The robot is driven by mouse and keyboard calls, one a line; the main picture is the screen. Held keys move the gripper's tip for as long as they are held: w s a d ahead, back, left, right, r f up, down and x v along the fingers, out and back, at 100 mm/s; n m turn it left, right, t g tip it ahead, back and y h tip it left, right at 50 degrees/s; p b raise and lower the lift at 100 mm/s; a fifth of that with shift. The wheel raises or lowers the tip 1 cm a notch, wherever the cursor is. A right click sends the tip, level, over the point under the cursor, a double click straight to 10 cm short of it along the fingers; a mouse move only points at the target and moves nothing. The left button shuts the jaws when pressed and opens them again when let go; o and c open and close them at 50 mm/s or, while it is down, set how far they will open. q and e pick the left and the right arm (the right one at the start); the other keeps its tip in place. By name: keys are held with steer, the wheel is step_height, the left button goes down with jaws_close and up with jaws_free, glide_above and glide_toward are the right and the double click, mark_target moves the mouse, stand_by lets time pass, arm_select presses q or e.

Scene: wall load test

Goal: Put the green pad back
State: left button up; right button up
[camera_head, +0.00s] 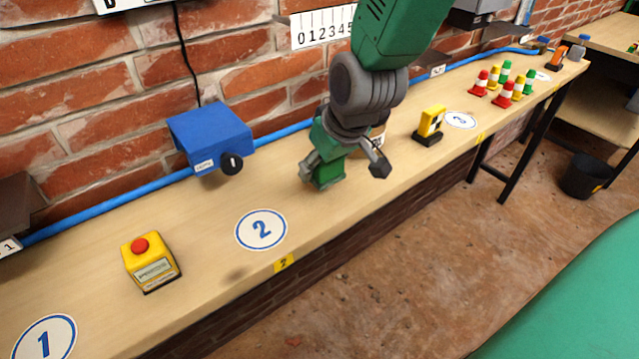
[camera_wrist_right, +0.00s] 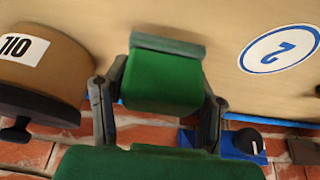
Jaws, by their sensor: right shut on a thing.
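The green pad (camera_wrist_right: 163,80) is a green block with a dark grey-green plate along one side. It sits between the two fingers of my right gripper (camera_wrist_right: 158,112) in the right wrist view, and the gripper is shut on it. In the head view my right gripper (camera_head: 343,165) is over the bench, right of the round "2" marker (camera_head: 261,230), with the green pad (camera_head: 328,172) at its fingers. The pad is close to the bench top; I cannot tell whether it touches. My left gripper is not in view.
A blue box (camera_head: 210,135) with a black knob is at the wall. A yellow button box (camera_head: 150,265), a yellow device (camera_head: 430,125) and several small cones (camera_head: 503,92) stand on the bench (camera_head: 200,215).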

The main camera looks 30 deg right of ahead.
mark_target(318, 192)
steer(key=shift+d+f, duration=0.1)
steer(key=shift+f, duration=0.3)
step_height(318, 192, down, 2)
steer(key=shift+s+f+b, duration=0.1)
steer(key=shift+f+b, duration=0.1)
steer(key=shift+b, duration=0.25)
steer(key=shift+a+f, duration=0.2)
steer(key=shift+f, duration=0.1)
steer(key=shift+a+r, duration=0.1)
steer(key=shift+a, duration=0.25)
steer(key=o, duration=1.4)
steer(key=shift+d, duration=0.15)
steer(key=shift+d+f, duration=0.2)
steer(key=shift+d, duration=0.15)
steer(key=shift+r, duration=0.1)
